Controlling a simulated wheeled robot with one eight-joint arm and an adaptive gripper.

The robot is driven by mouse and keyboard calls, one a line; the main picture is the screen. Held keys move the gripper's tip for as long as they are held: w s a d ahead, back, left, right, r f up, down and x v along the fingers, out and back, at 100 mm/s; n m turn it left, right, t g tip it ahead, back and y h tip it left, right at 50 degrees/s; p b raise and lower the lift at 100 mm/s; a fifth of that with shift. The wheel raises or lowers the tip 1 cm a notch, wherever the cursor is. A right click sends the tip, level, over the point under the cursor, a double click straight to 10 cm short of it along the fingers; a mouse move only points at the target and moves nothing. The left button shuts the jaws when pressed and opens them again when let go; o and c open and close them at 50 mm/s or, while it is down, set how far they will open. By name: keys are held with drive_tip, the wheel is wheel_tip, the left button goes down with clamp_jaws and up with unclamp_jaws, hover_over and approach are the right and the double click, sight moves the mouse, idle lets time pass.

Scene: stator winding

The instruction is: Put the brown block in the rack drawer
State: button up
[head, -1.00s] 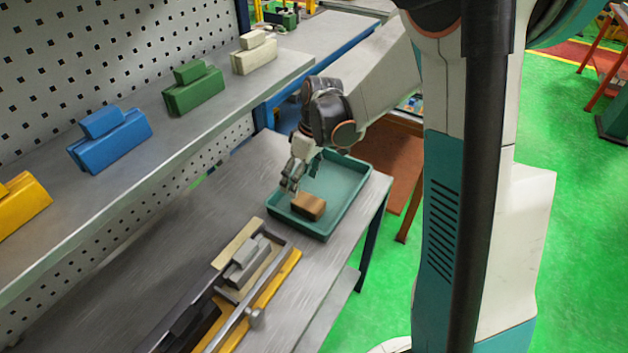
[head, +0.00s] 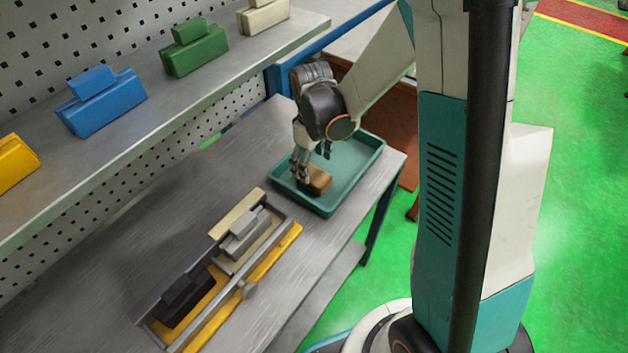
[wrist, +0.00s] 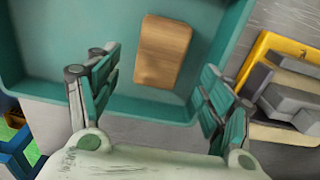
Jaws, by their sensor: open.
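The brown block (head: 319,181) lies flat in the teal tray (head: 365,160), near its front corner on the workbench. The block also shows in the wrist view (wrist: 163,51), inside the tray (wrist: 230,25). My gripper (head: 303,172) is over the tray, close beside the block. In the wrist view my gripper (wrist: 158,82) is open, and the block lies ahead between the lines of its two fingers, not held. The rack drawer (head: 217,290) is the yellow-edged holder on the bench, with a grey block (head: 243,232) and a black block (head: 182,299) in it.
A shelf (head: 180,105) above the bench carries a yellow block (head: 12,165), a blue block (head: 102,103), a green block (head: 193,48) and a cream block (head: 263,17). Bare bench (head: 130,215) lies left of the drawer.

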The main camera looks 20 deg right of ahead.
sight(314, 175)
drive_tip(key=shift+s+d+f+b, duration=0.15)
drive_tip(key=shift+f+b, duration=0.85)
drive_tip(key=shift+f, duration=1.75)
drive_tip(key=shift+r, duration=0.1)
drive_tip(key=shift+c, duration=0.5)
drive_tip(key=c, duration=1.3)
drive_tip(key=shift+r, duration=0.1)
